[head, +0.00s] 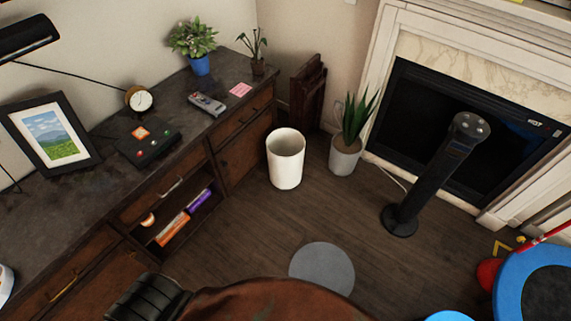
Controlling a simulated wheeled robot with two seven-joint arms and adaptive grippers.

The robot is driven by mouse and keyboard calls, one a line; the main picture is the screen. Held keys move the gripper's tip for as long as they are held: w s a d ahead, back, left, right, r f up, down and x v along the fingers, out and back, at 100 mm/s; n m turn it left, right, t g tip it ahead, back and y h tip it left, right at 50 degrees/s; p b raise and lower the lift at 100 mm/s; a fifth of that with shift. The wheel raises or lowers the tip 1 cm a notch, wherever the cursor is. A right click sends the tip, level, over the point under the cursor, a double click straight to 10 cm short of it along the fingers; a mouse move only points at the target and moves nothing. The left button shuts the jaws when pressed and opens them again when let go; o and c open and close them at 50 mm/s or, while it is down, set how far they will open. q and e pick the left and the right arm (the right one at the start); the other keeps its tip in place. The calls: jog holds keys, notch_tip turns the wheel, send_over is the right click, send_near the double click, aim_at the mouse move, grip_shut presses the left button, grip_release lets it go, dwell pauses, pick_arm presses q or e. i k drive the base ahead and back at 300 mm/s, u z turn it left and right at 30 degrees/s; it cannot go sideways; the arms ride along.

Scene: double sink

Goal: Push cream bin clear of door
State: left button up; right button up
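The cream bin (286,172) stands upright and open-topped on the wooden floor, close in front of the right end of the dark wooden cabinet. The cabinet door (240,155) at that end is shut, and the bin stands just to its right in the picture. I cannot tell whether bin and cabinet touch. Neither of my grippers shows in the head view.
A potted plant (345,158) stands right of the bin, with folded wooden furniture (306,92) behind. A black tower (432,185) stands before the fireplace. A flat grey disc (322,268) lies on open floor. A brown rounded thing (270,303) fills the bottom edge.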

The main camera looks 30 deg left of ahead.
aim_at(284, 148)
jog(key=u, duration=0.2)
jog(key=i, duration=1.7)
jog(key=z, duration=2)
jog(key=i, duration=0.65)
jog(key=u, duration=4.4)
